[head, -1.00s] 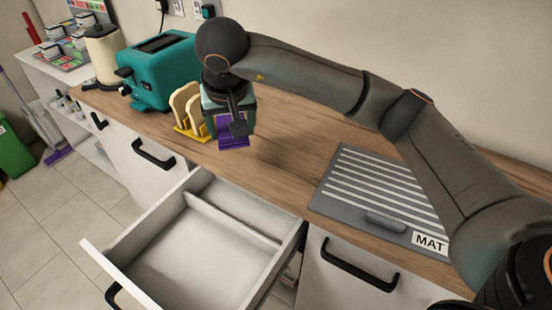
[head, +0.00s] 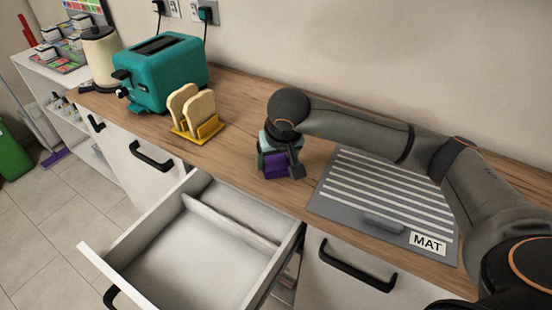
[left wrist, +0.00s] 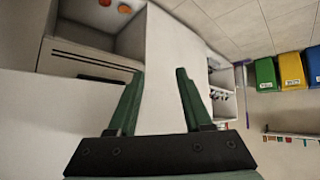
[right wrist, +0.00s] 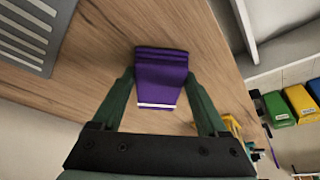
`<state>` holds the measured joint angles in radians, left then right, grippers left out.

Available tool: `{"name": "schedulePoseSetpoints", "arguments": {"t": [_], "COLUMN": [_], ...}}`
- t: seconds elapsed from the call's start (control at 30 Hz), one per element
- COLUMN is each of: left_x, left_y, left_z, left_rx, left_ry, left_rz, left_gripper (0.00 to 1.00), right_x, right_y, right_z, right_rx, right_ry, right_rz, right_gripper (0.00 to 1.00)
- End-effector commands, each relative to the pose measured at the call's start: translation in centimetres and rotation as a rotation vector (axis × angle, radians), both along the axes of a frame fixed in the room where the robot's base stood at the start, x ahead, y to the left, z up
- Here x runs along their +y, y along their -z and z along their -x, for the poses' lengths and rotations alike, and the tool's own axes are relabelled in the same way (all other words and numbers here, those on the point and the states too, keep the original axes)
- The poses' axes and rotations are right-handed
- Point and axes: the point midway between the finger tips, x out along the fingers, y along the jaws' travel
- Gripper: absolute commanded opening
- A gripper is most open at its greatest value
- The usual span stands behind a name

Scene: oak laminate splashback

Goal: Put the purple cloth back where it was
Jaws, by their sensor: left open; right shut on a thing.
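The purple cloth (head: 275,165) is a folded block at my right gripper (head: 281,162), over the wooden counter just left of the mat. In the right wrist view the cloth (right wrist: 161,78) sits between the two green fingers, which are shut on it. I cannot tell whether it touches the counter. My left gripper (left wrist: 157,75) is open and empty in the left wrist view. The left gripper does not show in the head view.
A grey striped mat (head: 385,195) labelled MAT lies to the right. The toast rack (head: 196,118) and teal toaster (head: 165,75) stand left. An open drawer (head: 190,260) with a divider is below the counter and looks empty.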

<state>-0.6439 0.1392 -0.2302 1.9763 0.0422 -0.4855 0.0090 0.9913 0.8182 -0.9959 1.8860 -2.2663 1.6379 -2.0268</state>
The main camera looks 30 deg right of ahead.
Motion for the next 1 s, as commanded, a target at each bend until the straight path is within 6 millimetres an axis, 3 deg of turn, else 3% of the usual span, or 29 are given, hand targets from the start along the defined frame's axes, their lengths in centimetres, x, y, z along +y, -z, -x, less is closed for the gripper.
{"name": "schedulePoseSetpoints", "arguments": {"t": [0.27, 0.3, 0.5, 0.83, 1.0], "left_x": [0.0, -0.1, -0.2, -0.3, -0.2], "left_y": [0.4, 0.5, 0.3, -0.2, -0.3], "left_z": [0.0, 0.0, 0.1, 0.0, -0.1], "left_rx": [0.000, 0.001, 0.003, 0.002, -0.004], "left_ry": [0.000, 0.001, 0.004, 0.005, 0.002], "left_rz": [0.000, 0.000, 0.003, 0.004, 0.003], "left_gripper": [0.50, 0.50, 0.50, 0.50, 0.50], "right_x": [0.0, 0.0, 0.0, 0.0, 0.3], "right_y": [0.3, 0.3, 0.2, -0.3, -2.7], "right_z": [0.0, 0.0, 0.0, 0.0, 0.8], "right_rx": [-0.001, -0.001, 0.000, 0.000, -0.006], "right_ry": [0.000, 0.000, 0.000, 0.001, -0.001], "right_rz": [0.000, -0.001, 0.000, 0.000, -0.001], "right_gripper": [0.24, 0.77, 1.00, 1.00, 1.00]}}
